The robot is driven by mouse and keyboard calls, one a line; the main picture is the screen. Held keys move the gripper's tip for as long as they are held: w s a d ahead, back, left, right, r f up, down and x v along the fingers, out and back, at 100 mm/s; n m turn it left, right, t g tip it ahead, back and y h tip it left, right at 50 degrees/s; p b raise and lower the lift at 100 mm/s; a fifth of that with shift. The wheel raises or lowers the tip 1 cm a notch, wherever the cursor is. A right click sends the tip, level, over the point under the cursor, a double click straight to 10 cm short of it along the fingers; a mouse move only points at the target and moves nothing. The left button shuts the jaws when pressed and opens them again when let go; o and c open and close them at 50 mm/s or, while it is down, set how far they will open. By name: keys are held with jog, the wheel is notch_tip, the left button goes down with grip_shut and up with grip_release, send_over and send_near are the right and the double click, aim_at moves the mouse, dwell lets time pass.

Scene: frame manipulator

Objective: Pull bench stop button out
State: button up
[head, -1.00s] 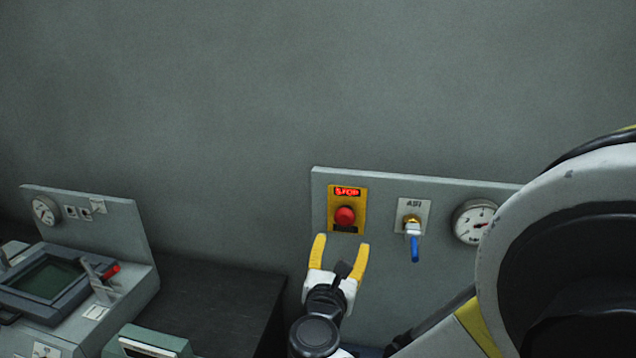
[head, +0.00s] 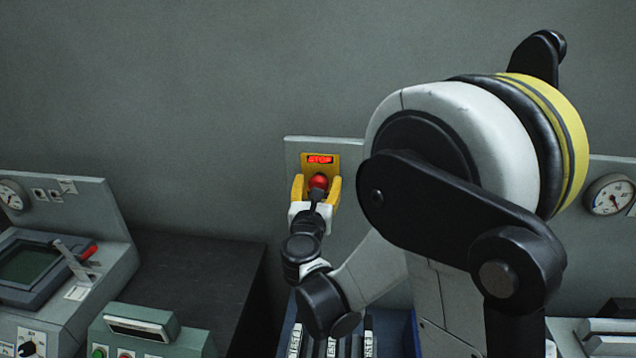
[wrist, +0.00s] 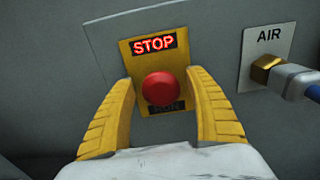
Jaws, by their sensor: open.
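The red stop button (head: 318,181) sits on a yellow plate (head: 322,160) under a lit red STOP sign, on an upright grey panel. In the wrist view the round red button (wrist: 162,89) shows between the two yellow fingers. My gripper (head: 318,189) is open, with one finger on each side of the button. The wrist view shows my gripper (wrist: 163,103) with gaps between both fingers and the button, so no grip is visible. A label below the button is partly hidden by it. How far out the button stands is hard to tell.
A round gauge (head: 609,195) is farther right. A console with a screen (head: 30,262) stands left, beside a dark bench top (head: 195,270). My arm hides much of the panel.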

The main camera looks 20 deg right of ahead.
jog(key=shift+c, duration=0.6)
jog(key=c, duration=1.2)
jog(key=shift+s, duration=0.1)
jog(key=shift+c, duration=0.2)
jog(key=shift+s+a+f+b, duration=0.2)
jog(key=shift+s+a+b, duration=0.05)
jog(key=shift+s+b, duration=0.35)
grip_shut()
jog(key=shift+s+a+r, duration=0.1)
jog(key=shift+s+r, duration=0.1)
jog(key=o, duration=1.4)
grip_release()
jog(key=shift+c, duration=0.2)
jog(key=v, duration=1.2)
